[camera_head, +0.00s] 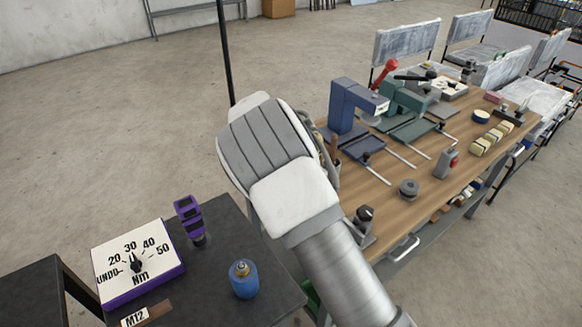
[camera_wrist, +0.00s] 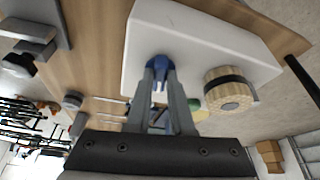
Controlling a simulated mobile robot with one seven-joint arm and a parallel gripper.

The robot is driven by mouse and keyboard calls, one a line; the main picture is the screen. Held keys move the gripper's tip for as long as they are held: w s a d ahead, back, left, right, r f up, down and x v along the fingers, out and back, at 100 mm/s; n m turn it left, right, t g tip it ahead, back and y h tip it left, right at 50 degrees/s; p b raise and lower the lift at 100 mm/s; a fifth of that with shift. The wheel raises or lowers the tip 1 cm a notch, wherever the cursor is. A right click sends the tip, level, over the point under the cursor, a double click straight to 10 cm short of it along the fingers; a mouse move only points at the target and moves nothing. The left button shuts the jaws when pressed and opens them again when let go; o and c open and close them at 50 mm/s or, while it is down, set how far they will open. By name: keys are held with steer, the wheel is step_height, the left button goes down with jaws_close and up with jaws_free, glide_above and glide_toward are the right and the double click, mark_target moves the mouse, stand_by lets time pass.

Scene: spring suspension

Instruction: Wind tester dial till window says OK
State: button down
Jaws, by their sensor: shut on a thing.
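In the wrist view a white box (camera_wrist: 200,35) fills the upper middle. A small blue knob (camera_wrist: 157,62) sticks out of its face. My gripper (camera_wrist: 160,76) has its two grey fingers closed around that knob. A ribbed tan wheel (camera_wrist: 230,92) with a dark band sits on the box's side, right of the fingers and apart from them. No window or OK sign is readable on the box. In the head view my arm hides my gripper and the white box.
In the head view, a purple-edged box (camera_head: 168,268) with a scale in Nm stands on a dark table, near a purple-black tool (camera_head: 190,218) and a blue canister (camera_head: 243,280). A wooden bench (camera_head: 380,205) at right carries clamps, a grey round part (camera_head: 408,188) and several small blocks.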

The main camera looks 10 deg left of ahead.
steer(key=shift+a+m+g+h, duration=0.1)
steer(key=shift+m+g+h, duration=0.35)
steer(key=shift+m, duration=1.05)
steer(key=c, duration=0.8)
jaws_free()
steer(key=v, duration=1.7)
steer(key=shift+a+r+p, duration=0.15)
steer(key=shift+a+p, duration=0.05)
steer(key=shift+p, duration=0.25)
